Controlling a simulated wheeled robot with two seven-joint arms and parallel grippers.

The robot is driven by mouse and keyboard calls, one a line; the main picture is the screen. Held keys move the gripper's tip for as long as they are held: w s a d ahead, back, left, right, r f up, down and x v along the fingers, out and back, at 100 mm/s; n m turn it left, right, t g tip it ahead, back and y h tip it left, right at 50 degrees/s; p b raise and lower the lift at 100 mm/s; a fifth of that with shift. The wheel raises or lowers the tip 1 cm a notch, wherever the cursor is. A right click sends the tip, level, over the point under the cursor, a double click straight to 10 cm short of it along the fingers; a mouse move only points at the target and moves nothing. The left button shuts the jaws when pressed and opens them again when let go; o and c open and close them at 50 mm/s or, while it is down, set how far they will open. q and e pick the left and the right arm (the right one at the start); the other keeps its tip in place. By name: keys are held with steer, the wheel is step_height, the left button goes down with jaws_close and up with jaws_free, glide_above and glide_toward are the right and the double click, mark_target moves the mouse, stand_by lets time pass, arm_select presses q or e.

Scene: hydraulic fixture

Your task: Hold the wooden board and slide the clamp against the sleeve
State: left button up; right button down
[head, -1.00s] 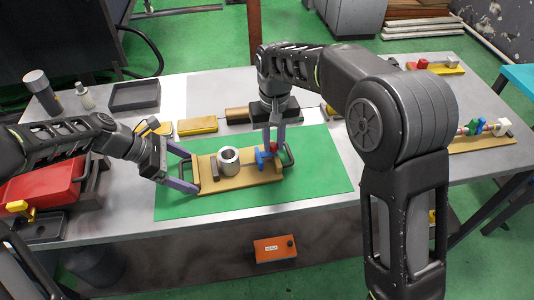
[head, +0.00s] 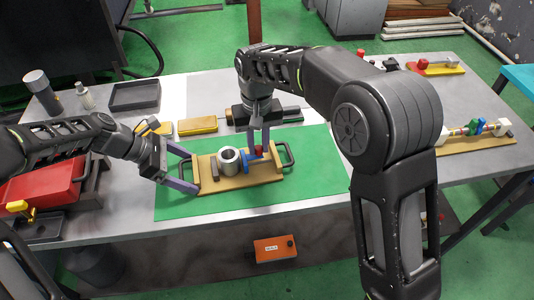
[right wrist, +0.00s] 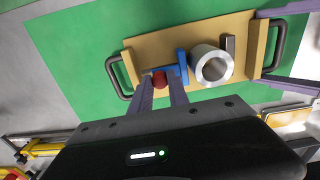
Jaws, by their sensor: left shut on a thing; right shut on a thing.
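The wooden board (head: 208,182) lies on the green mat (head: 320,178), with a dark handle at each end. My left gripper (head: 190,174) is shut on the board's left end. The grey metal sleeve (head: 229,160) stands on the board near a dark block. The blue clamp (head: 246,161) with a red knob (head: 258,150) is just right of the sleeve. My right gripper (head: 257,148) is shut on the clamp at its red part. In the right wrist view the clamp (right wrist: 181,66) is close beside the sleeve (right wrist: 211,65); whether they touch I cannot tell.
A dark tray (head: 134,96) and bottles stand at the back left. A red box (head: 52,182) is at the left. Another fixture board (head: 475,143) lies at the right. The mat right of the board is clear.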

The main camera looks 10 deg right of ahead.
steer(key=shift+a, duration=0.6)
stand_by(0.3)
steer(key=c, duration=1.2)
jaws_free()
steer(key=shift+d, duration=0.1)
steer(key=shift+r, duration=0.1)
step_height(320, 180, up, 7)
steer(key=shift+r, duration=0.15)
